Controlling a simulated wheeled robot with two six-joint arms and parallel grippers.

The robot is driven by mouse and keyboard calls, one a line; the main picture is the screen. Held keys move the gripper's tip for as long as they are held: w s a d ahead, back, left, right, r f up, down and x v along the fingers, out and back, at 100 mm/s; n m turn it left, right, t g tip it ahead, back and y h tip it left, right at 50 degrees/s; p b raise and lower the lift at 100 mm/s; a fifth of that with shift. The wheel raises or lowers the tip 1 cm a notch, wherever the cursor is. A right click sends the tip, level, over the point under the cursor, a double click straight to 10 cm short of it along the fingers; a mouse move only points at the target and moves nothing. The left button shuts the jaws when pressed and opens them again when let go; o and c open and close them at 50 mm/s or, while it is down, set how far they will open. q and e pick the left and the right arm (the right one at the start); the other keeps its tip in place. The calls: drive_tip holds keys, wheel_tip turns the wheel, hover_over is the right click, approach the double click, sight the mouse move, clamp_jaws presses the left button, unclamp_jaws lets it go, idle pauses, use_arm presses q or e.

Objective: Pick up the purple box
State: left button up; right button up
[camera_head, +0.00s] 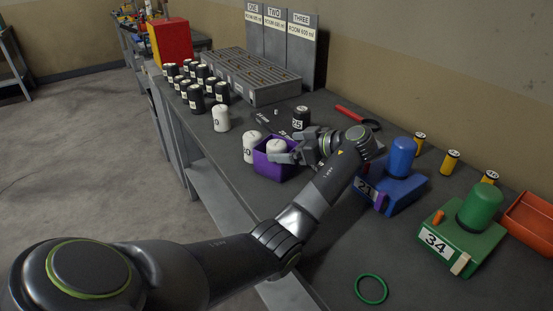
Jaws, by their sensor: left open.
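The purple box (264,168) stands on the grey workbench near its front edge, in the middle of the view. A white cylinder (276,146) shows at its top, seemingly inside it. My left gripper (287,152) is open at the box's right side, with a finger over or beside its upper right rim. The gripper hides part of the box's right side, and I cannot tell whether they touch. My right gripper is not in view.
White cylinders (249,147) stand left of the box, one close to it. A dark cylinder (300,118) stands behind. A blue block (401,190) and green block (463,245) stand right. A green ring (371,289) lies in front. Several dark cylinders (196,98) stand farther left.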

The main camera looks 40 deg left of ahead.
sight(283, 146)
use_arm(q)
drive_tip(key=p+x, duration=0.1)
drive_tip(key=x, duration=0.4)
drive_tip(key=shift+s, duration=0.15)
drive_tip(key=shift+d, duration=0.15)
drive_tip(key=shift+c, duration=0.6)
drive_tip(key=c, duration=0.7)
drive_tip(key=shift+r, duration=0.15)
